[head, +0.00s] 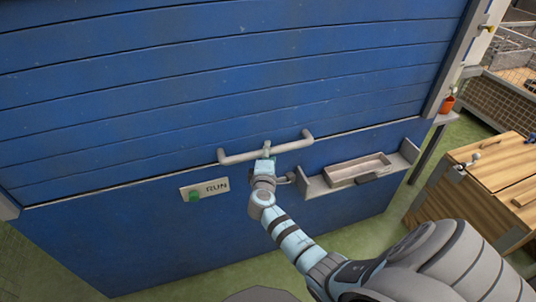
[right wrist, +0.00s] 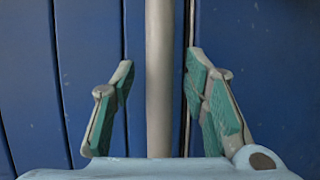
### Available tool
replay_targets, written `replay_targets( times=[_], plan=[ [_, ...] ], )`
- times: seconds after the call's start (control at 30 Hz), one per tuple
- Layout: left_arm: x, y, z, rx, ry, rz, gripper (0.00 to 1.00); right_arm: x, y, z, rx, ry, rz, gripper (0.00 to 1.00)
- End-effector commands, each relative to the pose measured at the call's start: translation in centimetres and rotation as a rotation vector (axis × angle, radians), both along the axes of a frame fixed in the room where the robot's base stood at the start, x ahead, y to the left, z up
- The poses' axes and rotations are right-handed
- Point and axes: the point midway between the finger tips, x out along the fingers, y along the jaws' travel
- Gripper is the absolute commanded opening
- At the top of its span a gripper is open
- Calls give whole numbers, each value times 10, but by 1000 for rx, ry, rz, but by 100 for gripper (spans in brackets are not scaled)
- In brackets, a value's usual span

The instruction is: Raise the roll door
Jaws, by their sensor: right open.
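The blue slatted roll door (head: 180,85) is down and fills most of the head view. A pale bar handle (head: 238,157) runs across its lower part. My right gripper (head: 266,152) is at the middle of the handle. In the right wrist view, the handle bar (right wrist: 160,80) runs between the two green-padded fingers of the open right gripper (right wrist: 160,95), with a gap on each side. My left gripper is not in view.
Below the door is a blue panel with a RUN plate and green button (head: 195,195). A grey tray (head: 358,170) sits on a ledge right of the handle. Green floor shows below.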

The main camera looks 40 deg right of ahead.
Motion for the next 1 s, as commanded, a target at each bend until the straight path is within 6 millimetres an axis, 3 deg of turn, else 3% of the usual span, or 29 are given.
replay_targets(
  times=[0.13, 0.4, 0.7, 1.0],
  plan=[
    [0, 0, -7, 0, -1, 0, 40, 12, -11, -5, -1, 1, 0, 41],
    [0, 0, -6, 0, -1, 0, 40, 15, -13, -4, 2, 0, 1, 41],
    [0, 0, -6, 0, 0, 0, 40, 15, -13, -4, 2, 0, 1, 0],
    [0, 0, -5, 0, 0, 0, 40, 15, -14, -3, 1, 1, 0, 0]
  ],
)
